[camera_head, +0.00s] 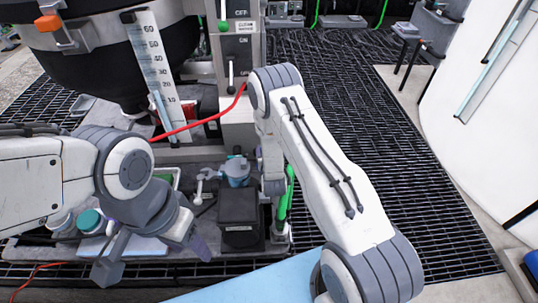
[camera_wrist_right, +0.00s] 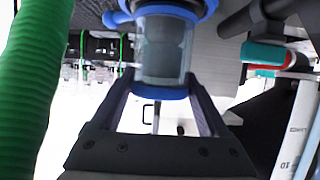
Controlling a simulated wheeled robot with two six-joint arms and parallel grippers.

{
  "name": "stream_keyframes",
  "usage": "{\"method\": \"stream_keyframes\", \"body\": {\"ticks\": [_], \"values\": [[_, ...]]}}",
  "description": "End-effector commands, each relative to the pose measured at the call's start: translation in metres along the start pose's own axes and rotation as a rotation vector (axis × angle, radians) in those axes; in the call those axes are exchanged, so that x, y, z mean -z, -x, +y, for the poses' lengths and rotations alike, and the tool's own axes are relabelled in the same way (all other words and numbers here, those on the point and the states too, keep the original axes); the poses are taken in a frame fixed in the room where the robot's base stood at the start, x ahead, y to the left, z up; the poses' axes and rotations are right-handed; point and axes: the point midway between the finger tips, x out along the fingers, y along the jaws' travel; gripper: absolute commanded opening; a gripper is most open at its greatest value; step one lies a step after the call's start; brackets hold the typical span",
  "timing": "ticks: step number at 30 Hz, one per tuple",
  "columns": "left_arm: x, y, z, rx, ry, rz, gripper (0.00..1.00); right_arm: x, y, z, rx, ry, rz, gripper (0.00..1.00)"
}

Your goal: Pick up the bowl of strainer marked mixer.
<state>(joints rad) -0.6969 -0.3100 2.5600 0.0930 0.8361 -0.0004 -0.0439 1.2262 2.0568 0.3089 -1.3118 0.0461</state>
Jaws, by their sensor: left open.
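A strainer with a clear blue-grey bowl (camera_head: 237,170) stands low at the middle of the head view, below the large dark vessel. In the right wrist view the bowl (camera_wrist_right: 163,50) is a see-through cylinder with blue rings above and below. My right gripper (camera_wrist_right: 160,85) has one finger on each side of the bowl; I cannot tell whether they touch it. In the head view the right gripper's fingers are hidden by its own wrist. My left gripper (camera_head: 155,252) is open and empty at the lower left. No mixer label is readable.
A black box (camera_head: 240,215) stands just below the strainer. A green hose (camera_head: 285,197) runs close on its right; a green ribbed hose (camera_wrist_right: 32,85) fills the right wrist view's left side. A red cable (camera_head: 205,121) crosses above. A teal-capped container (camera_head: 90,222) is beside my left wrist.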

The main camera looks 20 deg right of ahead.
Motion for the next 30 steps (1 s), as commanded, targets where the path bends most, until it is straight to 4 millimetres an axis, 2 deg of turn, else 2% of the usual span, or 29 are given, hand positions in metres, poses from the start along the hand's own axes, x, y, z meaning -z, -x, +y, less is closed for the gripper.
{"method": "stream_keyframes", "body": {"ticks": [1, 4, 5, 13, 17, 24, 30], "values": [[0.000, 0.000, 0.000, 0.000, 0.000, 0.000, 0.55, 0.000, 0.000, 0.000, 0.000, 0.000, 0.000, 0.54], [0.000, 0.000, 0.000, 0.000, 0.000, 0.000, 0.55, 0.000, 0.000, 0.000, 0.000, 0.000, 0.001, 0.16], [0.000, 0.000, 0.000, 0.000, 0.000, 0.000, 0.55, 0.001, 0.000, 0.000, 0.000, 0.000, 0.002, 0.14], [0.000, 0.000, 0.000, 0.000, 0.000, 0.000, 0.55, 0.002, 0.001, 0.000, 0.000, -0.001, 0.002, 0.14], [0.000, -0.002, 0.000, 0.000, 0.000, 0.000, 0.55, 0.009, 0.003, 0.000, 0.000, -0.001, 0.004, 0.14], [-0.001, -0.009, -0.001, 0.000, 0.000, 0.000, 0.55, 0.038, 0.015, 0.000, 0.001, -0.002, 0.007, 0.14], [-0.001, -0.018, -0.001, 0.000, 0.000, 0.000, 0.55, 0.051, 0.049, 0.039, -0.007, -0.003, 0.002, 0.14]]}}
